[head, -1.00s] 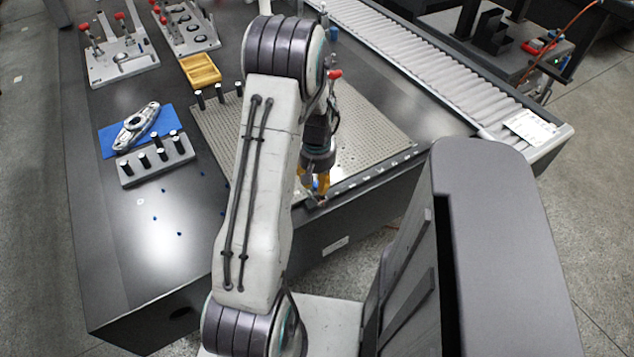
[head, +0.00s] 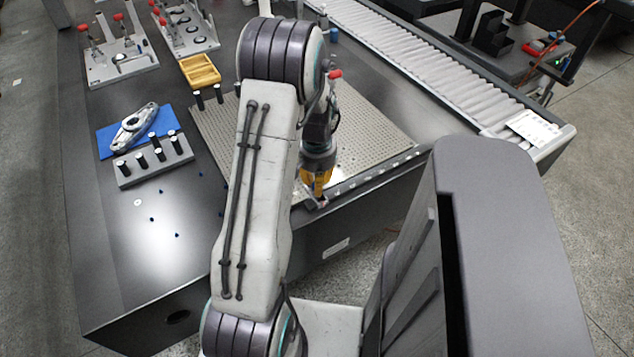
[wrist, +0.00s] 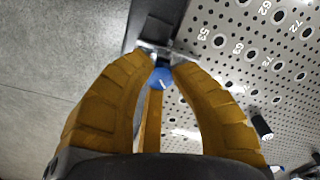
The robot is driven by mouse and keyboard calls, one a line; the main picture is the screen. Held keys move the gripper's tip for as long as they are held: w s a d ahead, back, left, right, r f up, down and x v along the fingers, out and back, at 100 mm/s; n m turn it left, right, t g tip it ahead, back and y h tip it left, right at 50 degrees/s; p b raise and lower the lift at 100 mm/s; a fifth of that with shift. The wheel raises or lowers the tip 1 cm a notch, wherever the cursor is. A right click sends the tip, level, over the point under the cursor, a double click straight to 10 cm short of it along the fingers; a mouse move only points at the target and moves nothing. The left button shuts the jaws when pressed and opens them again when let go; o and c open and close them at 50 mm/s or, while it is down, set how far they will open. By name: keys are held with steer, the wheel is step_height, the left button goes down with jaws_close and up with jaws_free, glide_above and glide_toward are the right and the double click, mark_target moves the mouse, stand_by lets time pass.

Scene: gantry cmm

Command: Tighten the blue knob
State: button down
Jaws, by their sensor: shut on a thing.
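The blue knob (wrist: 162,77) shows in the wrist view between the tips of my yellow fingers, at the corner edge of the perforated plate. My gripper (wrist: 160,66) is shut on the knob, with a finger on each side of it. In the head view my gripper (head: 316,196) points down at the front corner of the perforated plate (head: 370,135). The knob is hidden there by the fingers.
A grey block with black pegs (head: 155,160), a blue mat (head: 108,138) with a metal part (head: 135,128) and a yellow tray (head: 200,71) stand left. Small blue pieces lie on the dark table. A roller conveyor (head: 430,65) runs along the right. A black peg (wrist: 262,128) stands on the plate.

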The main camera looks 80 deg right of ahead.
steer(key=shift+f, duration=0.1)
steer(key=c, duration=1)
jaws_free()
steer(key=shift+c, duration=0.2)
step_height(320, 180, up, 12)
